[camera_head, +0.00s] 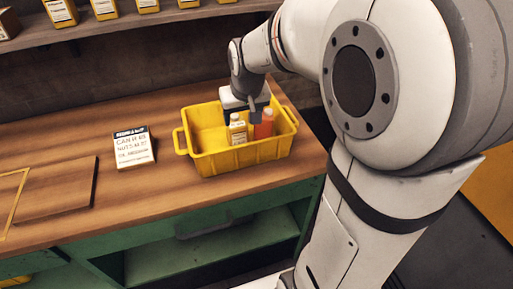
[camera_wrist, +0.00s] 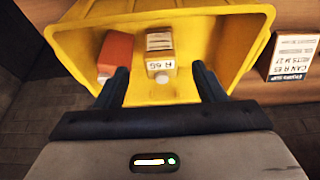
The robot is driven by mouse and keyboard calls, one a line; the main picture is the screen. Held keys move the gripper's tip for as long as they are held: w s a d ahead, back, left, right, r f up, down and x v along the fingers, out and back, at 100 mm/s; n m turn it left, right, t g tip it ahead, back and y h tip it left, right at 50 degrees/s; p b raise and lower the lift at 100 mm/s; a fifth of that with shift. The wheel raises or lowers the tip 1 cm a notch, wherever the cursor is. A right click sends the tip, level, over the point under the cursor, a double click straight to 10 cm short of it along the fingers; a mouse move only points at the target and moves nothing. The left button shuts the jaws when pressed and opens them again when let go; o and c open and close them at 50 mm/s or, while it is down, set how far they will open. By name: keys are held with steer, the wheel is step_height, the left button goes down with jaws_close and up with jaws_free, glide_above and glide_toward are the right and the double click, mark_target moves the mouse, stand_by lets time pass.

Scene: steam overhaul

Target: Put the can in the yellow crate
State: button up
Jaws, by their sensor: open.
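The yellow crate (camera_head: 230,163) stands on the wooden bench; in the wrist view its yellow wall (camera_wrist: 235,30) surrounds two containers. One is a tan can with a white label and pale cap (camera_head: 237,130), lying within the crate outline; it also shows in the wrist view (camera_wrist: 160,42). The other is an orange-red container (camera_head: 264,124), beside it, also in the wrist view (camera_wrist: 116,52). My gripper (camera_head: 252,108) is over the crate. In the wrist view my gripper (camera_wrist: 160,75) has its fingers apart, with the tan can visible between them and no contact clear.
A small white sign (camera_head: 133,148) stands on the bench left of the crate. A flat wooden board (camera_head: 55,190) lies farther left. A shelf (camera_head: 140,22) with several small yellow boxes runs above. The bench between sign and board is clear.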

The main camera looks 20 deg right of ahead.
steer(key=s+g, duration=0.1)
steer(key=s, duration=1.8)
steer(key=shift+s+a+f, duration=0.2)
steer(key=shift+a+f, duration=0.05)
steer(key=shift+f, duration=0.2)
steer(key=shift+o, duration=0.5)
